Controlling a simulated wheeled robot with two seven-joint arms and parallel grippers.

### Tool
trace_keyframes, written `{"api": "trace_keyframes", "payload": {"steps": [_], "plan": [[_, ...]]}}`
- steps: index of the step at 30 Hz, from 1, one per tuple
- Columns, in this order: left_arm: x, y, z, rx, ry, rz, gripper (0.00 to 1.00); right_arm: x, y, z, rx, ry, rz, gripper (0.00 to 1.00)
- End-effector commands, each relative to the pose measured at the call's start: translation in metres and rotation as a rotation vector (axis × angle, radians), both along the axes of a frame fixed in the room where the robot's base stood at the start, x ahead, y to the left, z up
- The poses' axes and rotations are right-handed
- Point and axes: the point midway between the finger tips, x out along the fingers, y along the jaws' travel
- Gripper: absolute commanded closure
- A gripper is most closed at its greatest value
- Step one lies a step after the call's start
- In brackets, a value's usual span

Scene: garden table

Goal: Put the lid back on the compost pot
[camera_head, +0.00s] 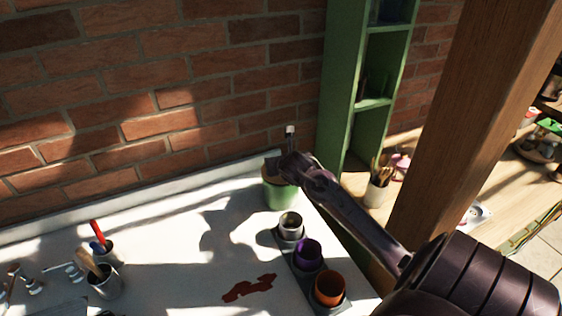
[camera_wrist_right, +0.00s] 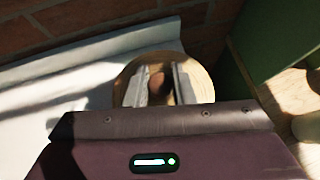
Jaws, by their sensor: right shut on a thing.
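The green compost pot (camera_head: 281,194) stands on the white table near its back right corner. My right gripper (camera_head: 277,168) is above the pot's mouth and hides much of it in the head view. In the right wrist view, the round wooden lid (camera_wrist_right: 125,82) lies under my right gripper (camera_wrist_right: 160,84), whose two fingers are shut on its brown knob (camera_wrist_right: 157,82). The lid is at the pot's top, but I cannot tell if it rests on the rim or is held just above. My left gripper is not in view.
A dark tray with a grey cup (camera_head: 291,226), a purple cup (camera_head: 307,254) and an orange cup (camera_head: 330,289) stands in front of the pot. Metal tool cups (camera_head: 104,283) are at left. A brick wall is behind; a green shelf (camera_head: 343,90) stands to the right.

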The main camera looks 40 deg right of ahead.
Motion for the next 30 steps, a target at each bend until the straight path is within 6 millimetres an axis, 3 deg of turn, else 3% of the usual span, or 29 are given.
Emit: {"api": "trace_keyframes", "payload": {"steps": [16,17,21,30], "plan": [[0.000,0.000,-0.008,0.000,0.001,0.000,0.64,0.000,0.000,-0.012,0.000,-0.001,0.000,1.00],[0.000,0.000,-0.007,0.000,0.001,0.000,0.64,0.000,0.000,-0.010,0.000,-0.001,-0.001,0.74],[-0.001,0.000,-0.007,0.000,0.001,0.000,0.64,0.000,0.000,-0.011,0.000,0.000,0.000,0.55],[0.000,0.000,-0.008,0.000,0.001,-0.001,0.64,-0.001,0.000,-0.011,0.000,0.001,0.000,0.52]]}}
